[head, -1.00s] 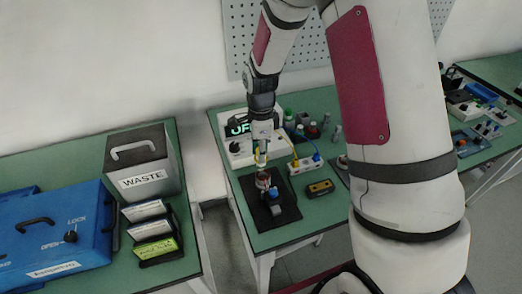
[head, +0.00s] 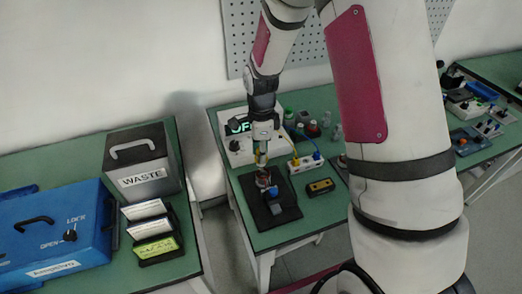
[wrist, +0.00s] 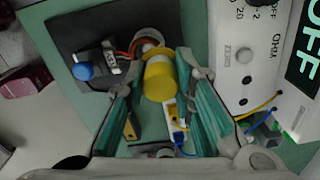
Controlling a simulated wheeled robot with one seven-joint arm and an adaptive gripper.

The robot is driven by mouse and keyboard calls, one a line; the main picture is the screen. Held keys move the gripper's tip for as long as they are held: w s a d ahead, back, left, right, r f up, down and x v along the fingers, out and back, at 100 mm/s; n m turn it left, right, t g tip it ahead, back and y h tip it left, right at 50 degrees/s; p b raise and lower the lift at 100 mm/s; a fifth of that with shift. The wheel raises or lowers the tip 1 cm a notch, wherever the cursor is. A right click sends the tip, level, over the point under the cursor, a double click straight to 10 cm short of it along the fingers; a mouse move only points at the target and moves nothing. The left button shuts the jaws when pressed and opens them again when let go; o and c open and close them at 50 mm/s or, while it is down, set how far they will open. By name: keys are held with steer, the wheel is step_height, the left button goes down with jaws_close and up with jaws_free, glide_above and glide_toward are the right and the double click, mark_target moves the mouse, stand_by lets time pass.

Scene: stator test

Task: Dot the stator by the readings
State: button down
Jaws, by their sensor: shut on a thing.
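My gripper (head: 261,158) points down over the black mat (head: 287,214) on the middle bench. In the wrist view its fingers (wrist: 154,82) are closed on the sides of a yellow cylinder (wrist: 160,80), perhaps a dotting pen. The stator (wrist: 149,45), a coppery ring, lies just beyond the cylinder's end; it shows small in the head view (head: 263,179). I cannot tell whether the cylinder touches it. A dark fixture with a blue knob (wrist: 83,71) sits beside the stator. The white ohmmeter (wrist: 240,55) has a display reading OFF (wrist: 308,58).
A white terminal block (head: 304,164) with coloured leads and a black-yellow box (head: 320,187) stand right of the mat. Small bottles (head: 312,130) stand behind. On the left bench are a WASTE bin (head: 143,165), a blue lock box (head: 50,235) and a card rack (head: 160,250).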

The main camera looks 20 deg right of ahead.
steer(key=shift+f, duration=0.25)
stand_by(0.3)
steer(key=shift+r+p, duration=1.05)
steer(key=shift+r, duration=1.95)
